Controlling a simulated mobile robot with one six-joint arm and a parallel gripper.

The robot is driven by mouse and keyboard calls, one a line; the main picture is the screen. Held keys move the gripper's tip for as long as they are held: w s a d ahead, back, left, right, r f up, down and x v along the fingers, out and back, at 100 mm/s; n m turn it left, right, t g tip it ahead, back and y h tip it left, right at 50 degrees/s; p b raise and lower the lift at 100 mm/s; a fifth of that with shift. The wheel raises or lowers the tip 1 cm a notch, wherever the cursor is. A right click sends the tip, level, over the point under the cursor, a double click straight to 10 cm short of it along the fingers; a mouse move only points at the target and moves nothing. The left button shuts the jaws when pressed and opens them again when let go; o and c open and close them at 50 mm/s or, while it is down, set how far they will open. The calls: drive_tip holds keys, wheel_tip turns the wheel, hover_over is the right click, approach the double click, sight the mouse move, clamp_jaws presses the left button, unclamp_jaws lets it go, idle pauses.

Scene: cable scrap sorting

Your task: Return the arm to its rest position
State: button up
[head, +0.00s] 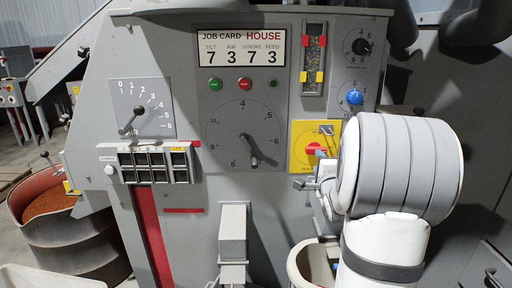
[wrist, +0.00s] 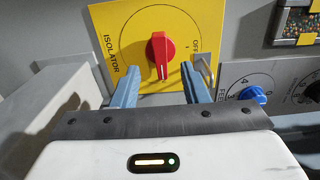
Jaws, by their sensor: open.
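My gripper (wrist: 160,82) is open and empty in the wrist view, with its two blue-grey fingers spread apart. The red isolator knob (wrist: 161,52) on its yellow plate (wrist: 209,22) shows beyond and between the fingertips; I see no contact. In the head view my white arm (head: 400,170) reaches up from the lower right. My gripper (head: 320,165) is in front of the isolator plate (head: 298,134), and the arm partly hides it. The red knob (head: 314,148) shows beside a blue-grey finger.
The grey machine panel carries a large dial (head: 243,134), a job card (head: 243,48), a blue feed knob (head: 354,97) and a sample window (head: 314,58). A grey block (head: 233,235) juts out below. A pale bin (head: 297,262) stands beside my arm. A scrap drum (head: 85,240) stands left.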

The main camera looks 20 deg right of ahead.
drive_tip(key=s+a+r+n+g+y+p, duration=0.1)
drive_tip(key=s+a+r+n+g+p, duration=0.15)
drive_tip(key=s+a+n+p, duration=0.35)
drive_tip(key=s+a+r+n+g+y+p, duration=0.1)
drive_tip(key=a+n+g+p, duration=0.2)
drive_tip(key=a, duration=0.5)
drive_tip(key=s+a+n+g+y+p, duration=0.1)
drive_tip(key=s+a+n+g, duration=0.3)
drive_tip(key=s, duration=0.6)
drive_tip(key=s+a+r+n+g+y+p, duration=0.1)
drive_tip(key=s+a+n+g+p, duration=0.3)
drive_tip(key=s+a+n, duration=0.4)
drive_tip(key=s+a+g+y, duration=0.1)
drive_tip(key=s+a, duration=0.1)
drive_tip(key=s, duration=0.1)
drive_tip(key=shift+r+n, duration=0.25)
drive_tip(key=shift+n, duration=0.05)
drive_tip(key=shift+s, duration=0.1)
drive_tip(key=shift+c, duration=0.2)
